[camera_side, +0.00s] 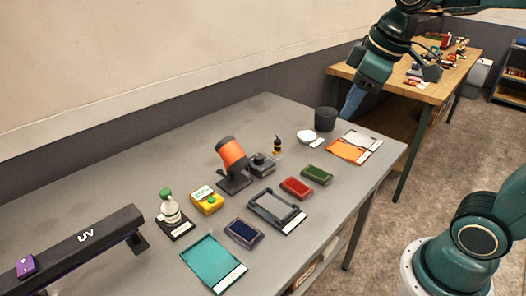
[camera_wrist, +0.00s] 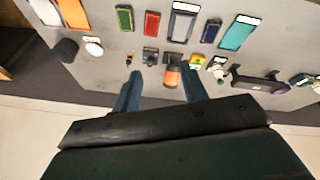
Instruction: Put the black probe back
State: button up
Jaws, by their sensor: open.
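No object is plainly a black probe. A small black and yellow upright item (camera_side: 277,146) stands behind a low black box (camera_side: 262,165) on the grey table; I cannot tell whether either is the probe or its holder. In the wrist view the black and yellow item (camera_wrist: 130,60) is left of the black box (camera_wrist: 150,54). A yellow device (camera_side: 206,201) with a green button lies nearer the front. My gripper (camera_wrist: 161,76) is open and empty, its blue fingers spread.
An orange cylinder on a black stand (camera_side: 232,155), a green-capped bottle (camera_side: 170,208) and a UV lamp (camera_side: 85,240) stand along the table. Red (camera_side: 297,187), green (camera_side: 316,174) and blue (camera_side: 243,232) pads lie near trays. A black cup (camera_side: 325,119) stands at the far end.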

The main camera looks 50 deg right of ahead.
jog(key=s+a+f+m+t, duration=0.1)
jog(key=s+f+m, duration=0.3)
jog(key=s, duration=0.6)
jog(key=shift+a, duration=0.35)
